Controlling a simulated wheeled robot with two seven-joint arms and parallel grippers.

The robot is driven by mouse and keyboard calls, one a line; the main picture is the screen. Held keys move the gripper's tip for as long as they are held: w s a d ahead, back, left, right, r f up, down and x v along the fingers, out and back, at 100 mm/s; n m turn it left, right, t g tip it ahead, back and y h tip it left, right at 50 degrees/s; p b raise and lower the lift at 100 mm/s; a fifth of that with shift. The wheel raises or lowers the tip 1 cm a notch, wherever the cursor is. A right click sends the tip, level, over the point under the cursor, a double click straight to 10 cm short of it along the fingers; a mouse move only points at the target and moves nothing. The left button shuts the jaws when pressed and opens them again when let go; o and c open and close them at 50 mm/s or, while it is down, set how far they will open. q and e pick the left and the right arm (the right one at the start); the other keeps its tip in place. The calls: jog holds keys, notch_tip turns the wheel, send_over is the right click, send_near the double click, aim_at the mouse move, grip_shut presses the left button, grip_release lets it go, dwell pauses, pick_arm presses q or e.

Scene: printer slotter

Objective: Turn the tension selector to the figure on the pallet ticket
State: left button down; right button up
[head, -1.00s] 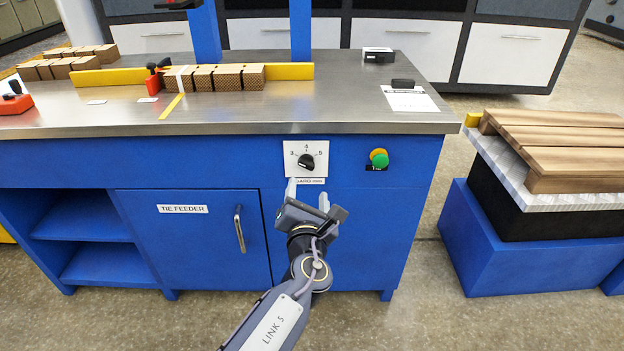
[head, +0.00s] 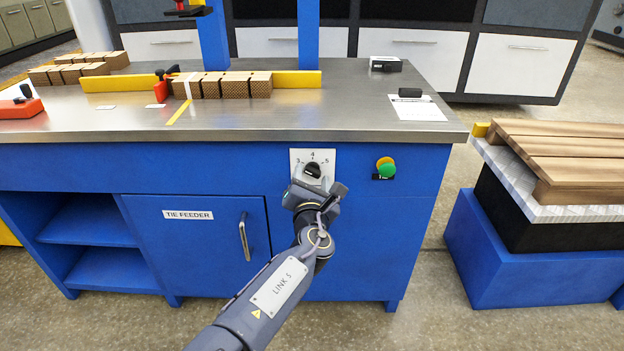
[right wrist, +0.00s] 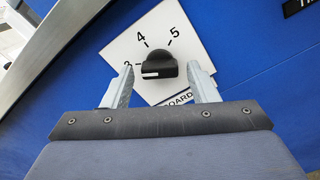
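The tension selector is a black knob (right wrist: 158,66) with a white mark on a white plate (right wrist: 115,55) lettered 3, 4 and 5. In the right wrist view the white mark is at the knob's left end, toward the 3. The knob also shows in the head view (head: 312,170), just beyond my right gripper (head: 310,186). In the wrist view the right gripper (right wrist: 160,84) is open, with one finger on each side of the knob and gaps visible. A white paper (head: 416,108), maybe the pallet ticket, lies on the bench; its figures are unreadable. My left gripper is out of view.
The plate is on the blue front of the bench (head: 230,130). A slatted wooden pallet (head: 570,150) stands at the right on a blue base.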

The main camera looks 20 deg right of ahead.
jog(key=c, duration=0.8)
jog(key=shift+m, duration=0.4)
jog(key=m, duration=0.5)
jog(key=shift+m, duration=0.3)
jog(key=m, duration=0.5)
jog(key=shift+m, duration=0.3)
jog(key=o, duration=1)
jog(key=shift+a, duration=0.1)
